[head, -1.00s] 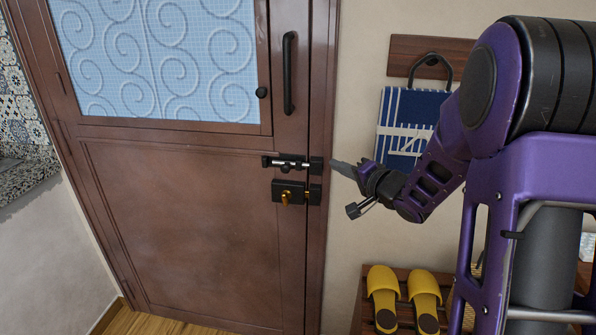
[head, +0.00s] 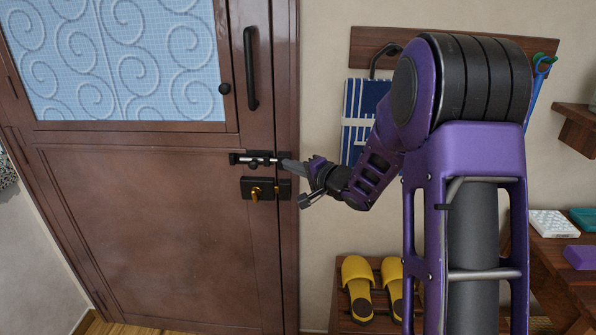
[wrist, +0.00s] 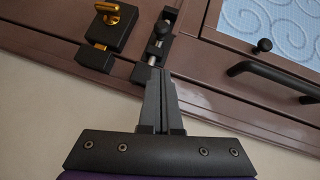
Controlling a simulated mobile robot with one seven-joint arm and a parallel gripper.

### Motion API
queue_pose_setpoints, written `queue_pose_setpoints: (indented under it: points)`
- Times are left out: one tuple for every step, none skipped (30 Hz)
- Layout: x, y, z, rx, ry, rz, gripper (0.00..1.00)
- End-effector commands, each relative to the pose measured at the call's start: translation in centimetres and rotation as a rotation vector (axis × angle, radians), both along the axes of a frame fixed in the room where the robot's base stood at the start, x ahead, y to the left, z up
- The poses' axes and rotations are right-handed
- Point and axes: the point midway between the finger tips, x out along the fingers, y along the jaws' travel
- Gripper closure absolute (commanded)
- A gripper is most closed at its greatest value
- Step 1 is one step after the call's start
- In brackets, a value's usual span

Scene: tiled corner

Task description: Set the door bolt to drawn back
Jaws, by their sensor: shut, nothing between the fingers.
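The door bolt (head: 254,159) is a black fitting with a silver rod, mounted level on the brown door near its right edge. In the wrist view the bolt (wrist: 158,42) lies just beyond my fingers, its silver rod running towards the black keeper (wrist: 141,73). My gripper (head: 284,162) is shut and empty, its tips at the keeper end of the bolt. In the wrist view my gripper (wrist: 156,74) overlaps the rod's end and part of the keeper; I cannot tell whether it touches. The tips hide how far the rod enters the keeper.
A black lock with a brass knob (head: 257,190) sits just below the bolt. A black door handle (head: 251,68) is above. Yellow slippers (head: 357,287) rest on a low rack, and a blue bag (head: 362,110) hangs right of the door.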

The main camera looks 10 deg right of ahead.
Motion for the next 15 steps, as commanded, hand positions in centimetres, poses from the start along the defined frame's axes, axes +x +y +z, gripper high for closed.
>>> queue_pose_setpoints:
  points:
    - [1.0, 0.8, -0.4, 0.000, -0.001, 0.003, 1.00]
    - [1.6, 1.1, -0.6, 0.000, -0.001, 0.002, 1.00]
    - [2.3, 1.6, -0.7, 0.000, -0.001, 0.003, 1.00]
    - [2.8, 1.9, -0.8, 0.001, 0.000, 0.003, 1.00]
    - [3.3, 2.2, -0.9, 0.001, 0.000, 0.003, 1.00]
    - [3.8, 2.7, -1.0, 0.001, 0.000, 0.003, 1.00]
    - [3.8, 3.3, -1.2, 0.001, 0.000, 0.003, 1.00]
    - [3.8, 3.7, -1.3, 0.001, 0.000, 0.004, 1.00]
    - [3.9, 4.3, -1.4, 0.001, 0.000, 0.003, 1.00]
    - [4.0, 4.6, -1.5, 0.000, 0.001, 0.002, 1.00]
    - [4.0, 4.9, -1.6, -0.001, 0.000, 0.002, 1.00]
    - [4.1, 5.3, -1.7, -0.001, 0.001, 0.001, 1.00]
    - [4.2, 5.5, -1.7, -0.001, 0.001, 0.000, 1.00]
    - [4.2, 5.7, -1.8, -0.001, 0.001, 0.000, 1.00]
    - [4.2, 5.9, -1.8, 0.000, 0.000, 0.000, 1.00]
